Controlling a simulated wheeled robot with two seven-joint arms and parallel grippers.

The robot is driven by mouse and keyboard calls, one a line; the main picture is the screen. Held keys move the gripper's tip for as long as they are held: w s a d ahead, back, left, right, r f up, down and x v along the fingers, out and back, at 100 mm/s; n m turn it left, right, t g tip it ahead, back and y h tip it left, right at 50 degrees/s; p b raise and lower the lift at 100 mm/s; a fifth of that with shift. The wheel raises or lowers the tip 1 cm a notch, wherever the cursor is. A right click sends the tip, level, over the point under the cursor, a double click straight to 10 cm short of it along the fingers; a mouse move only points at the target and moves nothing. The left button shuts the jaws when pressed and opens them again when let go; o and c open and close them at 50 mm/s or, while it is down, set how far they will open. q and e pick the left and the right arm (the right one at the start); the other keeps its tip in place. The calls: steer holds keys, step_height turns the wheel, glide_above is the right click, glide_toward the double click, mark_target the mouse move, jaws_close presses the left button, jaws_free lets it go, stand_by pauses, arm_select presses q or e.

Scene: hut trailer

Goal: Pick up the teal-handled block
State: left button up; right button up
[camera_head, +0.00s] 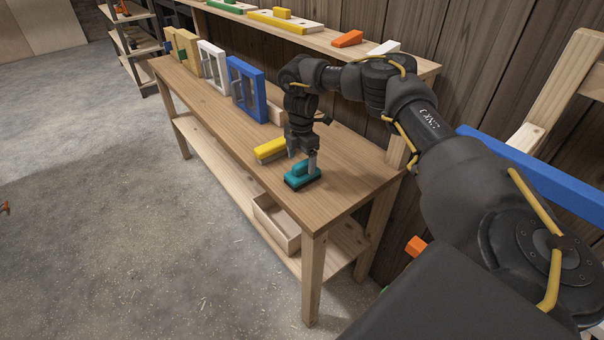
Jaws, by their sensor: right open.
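The teal-handled block (301,178) is a small block with a dark base and a teal top, lying on the wooden workbench (350,188) near its front right end. My right gripper (302,163) points down right at the block, with its fingers open around or just beside the teal handle; I cannot tell whether they touch it. The right arm reaches in from the right side over the bench. My left gripper is not in view.
A yellow block (270,150) lies just behind the teal one. A blue frame (246,89) and a white frame (212,66) stand farther left. An upper shelf (325,38) holds coloured pieces. An open wooden box (277,222) sits on the lower shelf. The floor at left is mostly clear.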

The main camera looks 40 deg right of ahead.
mark_target(303, 171)
steer(key=shift+s+f+p, duration=0.2)
steer(key=shift+f+p, duration=0.4)
steer(key=shift+f, duration=0.6)
steer(key=shift+s+f+p, duration=0.15)
steer(key=shift+f+p, duration=0.45)
steer(key=shift+f, duration=0.85)
steer(key=shift+c, duration=0.4)
steer(key=c, duration=1.1)
steer(key=shift+r, duration=0.1)
